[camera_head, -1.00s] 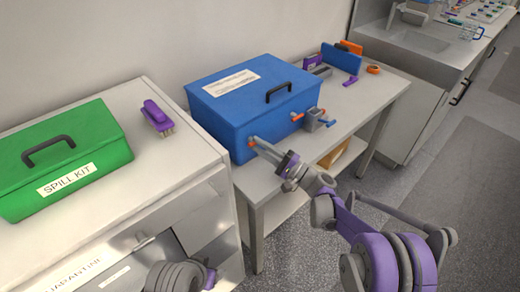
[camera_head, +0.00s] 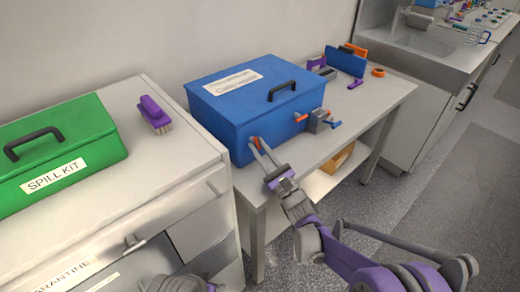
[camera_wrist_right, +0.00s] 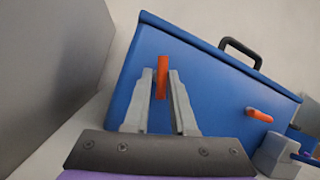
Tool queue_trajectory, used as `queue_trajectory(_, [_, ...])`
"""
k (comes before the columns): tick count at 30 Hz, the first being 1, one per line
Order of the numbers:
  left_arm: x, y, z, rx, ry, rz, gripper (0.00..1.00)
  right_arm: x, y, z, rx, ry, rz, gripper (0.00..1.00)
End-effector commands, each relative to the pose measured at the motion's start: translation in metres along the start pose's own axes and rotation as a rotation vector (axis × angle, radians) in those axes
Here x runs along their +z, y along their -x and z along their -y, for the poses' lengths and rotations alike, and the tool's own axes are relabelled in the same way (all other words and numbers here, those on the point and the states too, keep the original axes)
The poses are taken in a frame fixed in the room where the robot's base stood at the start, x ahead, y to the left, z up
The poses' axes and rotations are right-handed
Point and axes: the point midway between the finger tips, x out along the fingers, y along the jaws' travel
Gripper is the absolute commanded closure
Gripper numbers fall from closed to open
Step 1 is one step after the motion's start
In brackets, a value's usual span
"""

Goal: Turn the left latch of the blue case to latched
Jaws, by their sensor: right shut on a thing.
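The blue case (camera_head: 250,105) with a black handle stands on the grey table. Its left latch (camera_head: 256,142) is a small orange lever on the front face. My right gripper (camera_head: 262,152) is shut on this lever, reaching it from the front. In the right wrist view the left latch (camera_wrist_right: 162,76) stands about upright between the two grey fingertips (camera_wrist_right: 163,90). The right latch (camera_wrist_right: 259,115) lies closer to level, along the case face; it also shows in the head view (camera_head: 301,118). My left gripper is not in view; only part of my left arm shows at the bottom.
A grey block with blue and orange parts (camera_head: 318,121) stands close to the case's right front. A green spill kit (camera_head: 60,155) and a purple brush (camera_head: 155,114) are on the left cabinet. Orange tape (camera_head: 378,72) lies at the table's right end.

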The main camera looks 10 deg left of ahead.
Motion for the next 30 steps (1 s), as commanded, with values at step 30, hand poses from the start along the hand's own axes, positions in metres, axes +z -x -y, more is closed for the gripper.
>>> queue_trajectory(30, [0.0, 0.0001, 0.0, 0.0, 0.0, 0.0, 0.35, 0.0013, 0.0, 0.0031, -0.123, -0.276, -0.057, 1.0])
